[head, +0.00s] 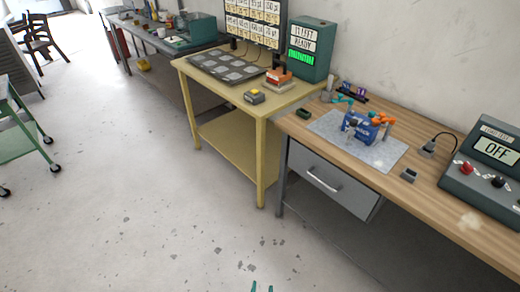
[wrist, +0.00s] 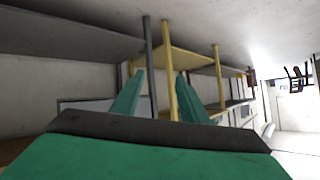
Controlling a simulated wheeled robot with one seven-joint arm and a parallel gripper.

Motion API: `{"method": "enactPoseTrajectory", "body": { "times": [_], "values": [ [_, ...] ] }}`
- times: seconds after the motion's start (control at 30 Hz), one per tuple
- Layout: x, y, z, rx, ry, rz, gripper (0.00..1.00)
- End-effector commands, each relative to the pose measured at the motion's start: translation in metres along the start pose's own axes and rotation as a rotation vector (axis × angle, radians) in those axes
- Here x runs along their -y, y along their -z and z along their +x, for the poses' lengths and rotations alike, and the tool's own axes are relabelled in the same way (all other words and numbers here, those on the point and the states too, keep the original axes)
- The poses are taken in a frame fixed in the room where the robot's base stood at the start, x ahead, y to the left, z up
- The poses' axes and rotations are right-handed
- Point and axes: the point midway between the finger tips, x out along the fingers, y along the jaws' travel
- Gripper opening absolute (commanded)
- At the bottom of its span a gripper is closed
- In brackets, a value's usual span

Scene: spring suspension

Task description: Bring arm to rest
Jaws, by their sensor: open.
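My gripper (wrist: 156,90) shows in the wrist view with its two teal fingers apart and nothing between them. In the head view only the teal fingertips of my gripper (head: 262,287) show at the bottom edge, over the bare floor. The rest of my arm is out of that view. The gripper touches nothing that I can see. The wrist view is turned on its side or over, with table legs and undersides beyond the fingers.
A wooden workbench (head: 440,188) with a grey drawer (head: 325,182) stands at the right. A yellow table (head: 228,92) stands beside it, and another bench (head: 150,40) lies farther back. A green cart (head: 18,135) is at the left. The floor (head: 130,190) between is clear.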

Motion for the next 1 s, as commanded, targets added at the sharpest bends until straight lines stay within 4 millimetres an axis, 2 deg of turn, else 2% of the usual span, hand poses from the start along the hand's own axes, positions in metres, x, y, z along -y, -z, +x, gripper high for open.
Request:
{"method": "enactPoseTrajectory", "body": {
  "times": [0.03, 0.27, 0.47, 0.6, 0.7, 0.8, 1.0],
  "values": [
    [0.0, -0.005, -0.022, -0.011, 0.007, -0.015, 0.4],
    [0.003, -0.001, -0.111, -0.093, 0.039, -0.087, 0.4],
    [0.006, 0.019, -0.187, -0.165, 0.062, -0.153, 0.4],
    [0.01, 0.041, -0.239, -0.217, 0.074, -0.201, 0.4],
    [0.013, 0.059, -0.27, -0.251, 0.082, -0.232, 0.4],
    [0.016, 0.073, -0.293, -0.278, 0.087, -0.256, 0.4],
    [0.019, 0.09, -0.314, -0.307, 0.091, -0.28, 0.4]
  ]
}}
